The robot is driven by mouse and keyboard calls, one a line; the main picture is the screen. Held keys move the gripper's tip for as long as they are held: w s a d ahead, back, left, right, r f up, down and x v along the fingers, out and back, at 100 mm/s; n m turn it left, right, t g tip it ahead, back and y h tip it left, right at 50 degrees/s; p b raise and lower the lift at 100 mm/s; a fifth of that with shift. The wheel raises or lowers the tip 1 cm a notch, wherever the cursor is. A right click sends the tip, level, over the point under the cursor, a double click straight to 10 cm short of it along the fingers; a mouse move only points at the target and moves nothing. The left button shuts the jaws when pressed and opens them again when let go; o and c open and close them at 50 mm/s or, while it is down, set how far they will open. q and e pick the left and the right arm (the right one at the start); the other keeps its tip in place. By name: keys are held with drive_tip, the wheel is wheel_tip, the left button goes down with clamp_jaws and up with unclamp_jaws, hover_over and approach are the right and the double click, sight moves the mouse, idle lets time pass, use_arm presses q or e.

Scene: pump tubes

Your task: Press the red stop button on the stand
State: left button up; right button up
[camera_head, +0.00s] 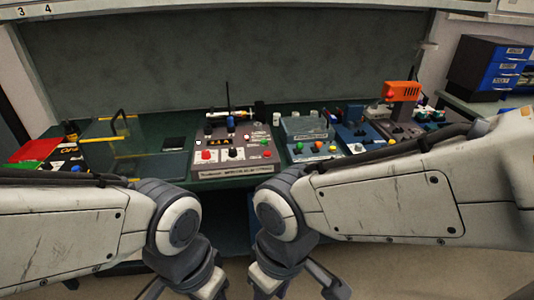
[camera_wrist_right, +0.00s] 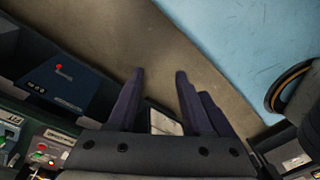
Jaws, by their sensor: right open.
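Several red round parts show, and I cannot tell for sure which is the stop button. One red button (camera_head: 206,155) is on the front left of a grey control panel on the bench. Another red spot (camera_head: 390,93) is on the left end of an orange device (camera_head: 403,91) raised above a blue base. My right gripper (camera_wrist_right: 160,75) is open and empty, pointing at the floor in front of the bench. My left gripper (camera_head: 182,289) is low in front of the bench, partly cut off by the picture edge. Both grippers are apart from the devices.
The green bench (camera_head: 235,184) carries the grey panel (camera_head: 235,171), a transparent guard (camera_head: 140,139) at left and small blue units at right. A blue drawer cabinet (camera_head: 490,66) stands far right. A red knob on a dark blue box (camera_wrist_right: 70,82) shows in the wrist view.

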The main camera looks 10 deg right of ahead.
clamp_jaws()
idle(1.5)
